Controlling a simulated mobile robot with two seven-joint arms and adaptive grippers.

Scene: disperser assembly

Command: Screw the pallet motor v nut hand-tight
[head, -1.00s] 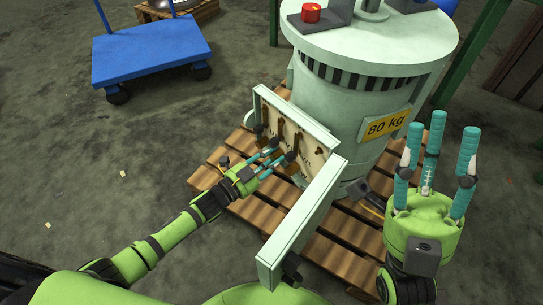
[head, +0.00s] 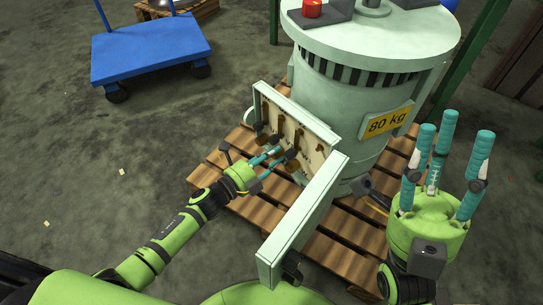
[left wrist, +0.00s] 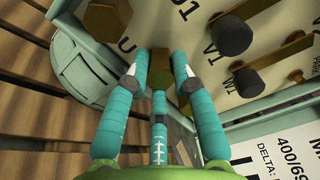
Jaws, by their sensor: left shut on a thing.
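The pallet motor (head: 357,110) is a pale green cylinder with an "80 kg" label. Its open terminal box (head: 319,157) faces my left arm and holds dark bolts and brass bars. My left gripper (head: 273,157) reaches into the box. In the left wrist view its three teal fingers (left wrist: 159,68) close around a small dark olive nut (left wrist: 160,78) by the terminal plate marked with letters. I cannot read which terminal this nut belongs to, and the fingers hide part of it. My right gripper (head: 445,160) has its fingers spread upward, empty, to the right of the motor.
The motor stands on a wooden pallet (head: 235,160). The box wall (head: 302,222) juts toward me, between my two arms. A blue cart (head: 150,48) stands at the back left.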

